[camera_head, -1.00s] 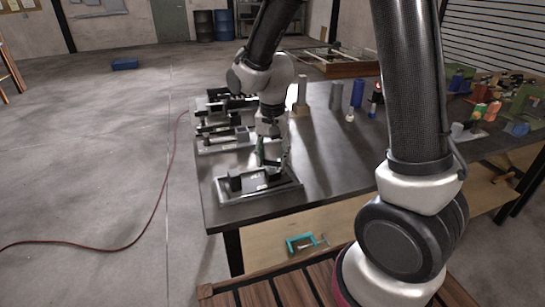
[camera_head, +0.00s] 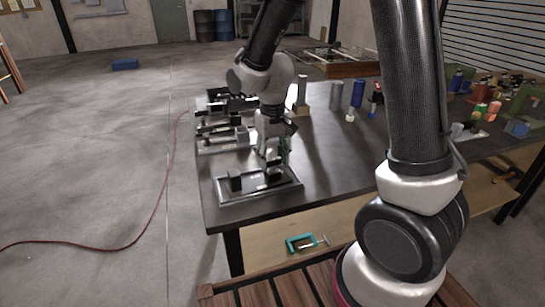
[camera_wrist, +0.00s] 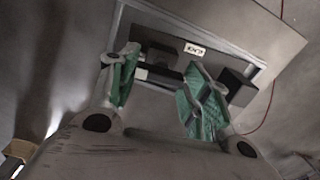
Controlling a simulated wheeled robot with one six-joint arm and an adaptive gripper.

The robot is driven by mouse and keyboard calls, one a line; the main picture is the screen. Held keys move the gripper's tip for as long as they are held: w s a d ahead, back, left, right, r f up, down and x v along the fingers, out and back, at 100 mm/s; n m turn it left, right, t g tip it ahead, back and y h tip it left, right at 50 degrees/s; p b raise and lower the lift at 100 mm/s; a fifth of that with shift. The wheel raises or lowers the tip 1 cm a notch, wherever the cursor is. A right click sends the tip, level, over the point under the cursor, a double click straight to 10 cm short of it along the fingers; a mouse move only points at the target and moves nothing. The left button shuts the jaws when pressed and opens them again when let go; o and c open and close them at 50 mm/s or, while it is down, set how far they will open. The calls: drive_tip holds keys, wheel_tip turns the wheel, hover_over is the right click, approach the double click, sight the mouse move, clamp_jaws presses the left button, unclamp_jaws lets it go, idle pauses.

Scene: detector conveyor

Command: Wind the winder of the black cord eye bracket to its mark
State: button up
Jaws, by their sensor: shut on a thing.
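The black cord eye bracket (camera_head: 235,180) seems to be the dark part on the nearest grey tray (camera_head: 230,198), at the table's front left corner. The tray also shows in the wrist view (camera_wrist: 215,33), with black blocks (camera_wrist: 238,86) and a small white label plate (camera_wrist: 195,49). My gripper (camera_head: 272,168) points down over the tray's right part. In the wrist view its green-padded fingers (camera_wrist: 160,95) stand on either side of the bracket's middle, shut on what seems to be the winder. The winder is mostly hidden, and I cannot make out its mark.
More trays with dark fixtures (camera_head: 222,137) stand behind on the dark table (camera_head: 320,160). A grey block (camera_head: 301,95) and blue cylinders (camera_head: 357,93) stand further back. A teal clamp (camera_head: 302,243) lies on the lower shelf. The table's middle is clear.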

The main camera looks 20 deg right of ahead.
sight(273, 159)
idle(0.4)
drive_tip(key=o, duration=1)
wheel_tip(273, 159, up, 12)
